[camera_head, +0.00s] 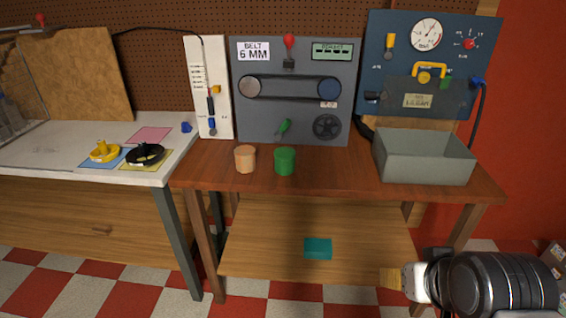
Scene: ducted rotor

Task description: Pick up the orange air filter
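A light orange cylinder (245,159), which fits the orange air filter, stands upright on the wooden workbench (340,181), left of its middle. A green cylinder (285,161) of similar size stands just to its right, a small gap apart. My gripper (393,280) is at the lower right, below the bench top and in front of the lower shelf, well away from the orange cylinder. A tan patch shows at its end; I cannot tell whether that is part of the gripper or something else. Its fingers are not clear enough to show open or shut.
A grey open bin (423,168) stands on the bench's right. Behind are a belt panel (293,115) and a blue gauge panel (400,60). A white table (60,160) with yellow and black parts adjoins at left. A teal block (318,248) lies on the shelf. The bench's front strip is clear.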

